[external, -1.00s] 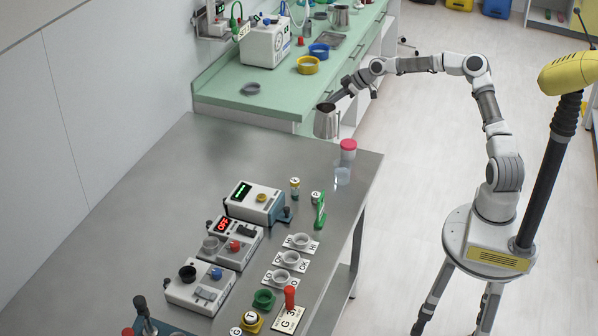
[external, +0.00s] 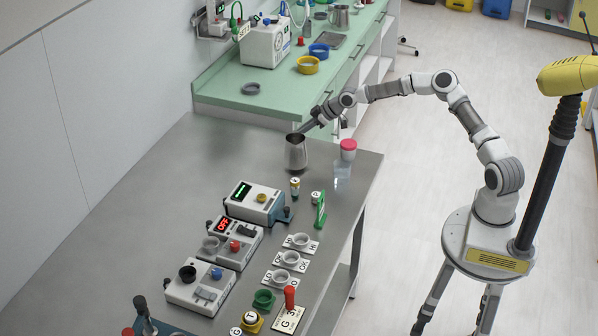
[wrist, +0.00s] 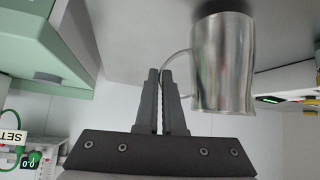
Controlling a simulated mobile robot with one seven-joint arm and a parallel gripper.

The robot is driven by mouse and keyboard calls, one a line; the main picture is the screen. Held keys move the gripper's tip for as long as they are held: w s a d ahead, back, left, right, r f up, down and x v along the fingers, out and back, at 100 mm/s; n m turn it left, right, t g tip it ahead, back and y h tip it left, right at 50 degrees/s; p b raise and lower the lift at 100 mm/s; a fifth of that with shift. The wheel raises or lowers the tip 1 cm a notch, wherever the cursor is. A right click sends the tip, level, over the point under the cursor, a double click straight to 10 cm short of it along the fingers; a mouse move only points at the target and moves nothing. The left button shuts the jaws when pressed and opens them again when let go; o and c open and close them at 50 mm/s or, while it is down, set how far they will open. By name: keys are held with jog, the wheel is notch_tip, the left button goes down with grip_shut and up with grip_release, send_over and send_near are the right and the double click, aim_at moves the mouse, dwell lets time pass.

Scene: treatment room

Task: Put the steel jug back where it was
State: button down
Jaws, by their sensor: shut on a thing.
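The steel jug (external: 296,153) is upright over the far end of the grey metal table (external: 150,190), its base at or just above the surface; I cannot tell whether it touches. My gripper (external: 307,127) reaches it from the upper right. In the wrist view, which appears upside down, the jug (wrist: 222,65) is to the right of my gripper (wrist: 162,76). The fingers are shut on the jug's thin handle (wrist: 178,64). A dark shadow lies by the jug's base at the top of that view.
A clear cup with a pink lid (external: 348,150) stands close to the right of the jug. A small battery-like cylinder (external: 295,187) and several devices stand nearer. The table left of the jug is bare. Another steel jug (external: 340,17) stands on the green counter (external: 225,85).

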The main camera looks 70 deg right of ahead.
jog(key=shift+f, duration=0.5)
jog(key=shift+f, duration=0.15)
jog(key=c, duration=1)
grip_release()
jog(key=shift+s+r, duration=0.1)
jog(key=shift+r, duration=0.2)
jog(key=v, duration=1.1)
jog(key=shift+s+r+p, duration=0.2)
jog(key=shift+s+p, duration=0.05)
jog(key=shift+p, duration=0.15)
